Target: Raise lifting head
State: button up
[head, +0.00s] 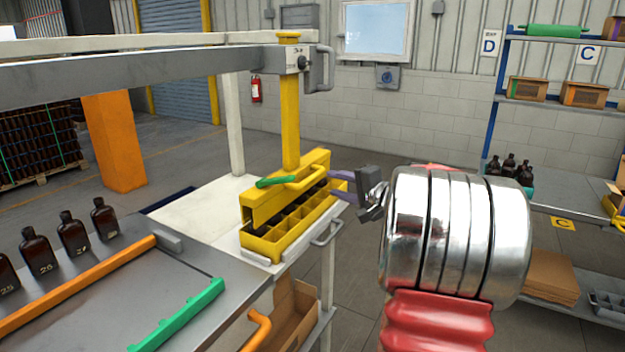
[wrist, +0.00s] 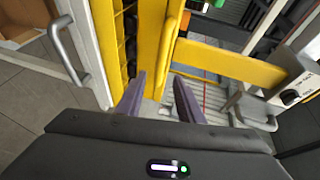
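The yellow lifting head (head: 290,180) hangs on a yellow column (head: 290,120) under a grey beam and sits low, over or against a yellow divided crate (head: 268,250). A yellow handle (head: 312,183) sticks out from its front, beside a green lever (head: 276,182). My gripper (head: 341,187) is just right of the handle, its two purple fingers pointing at the head. In the wrist view, my gripper (wrist: 157,84) has its fingers apart, with the yellow handle bar (wrist: 174,40) ahead between them. I see no contact. Part of the crate is hidden behind the head.
Amber bottles (head: 73,234) stand on the grey bench at left, near an orange rail (head: 85,283) and a green rail (head: 180,312). A grey side handle (head: 327,231) sticks out below the crate. Shelves with cartons (head: 584,94) and bottles stand at right.

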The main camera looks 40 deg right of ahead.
aim_at(315, 178)
jog(key=w, duration=0.3)
jog(key=w+f, duration=0.1)
jog(key=w, duration=0.3)
jog(key=w+f, duration=0.1)
jog(key=w, duration=0.3)
jog(key=shift+d, duration=0.3)
jog(key=shift+c, duration=0.3)
jog(key=shift+f, duration=0.1)
grip_shut()
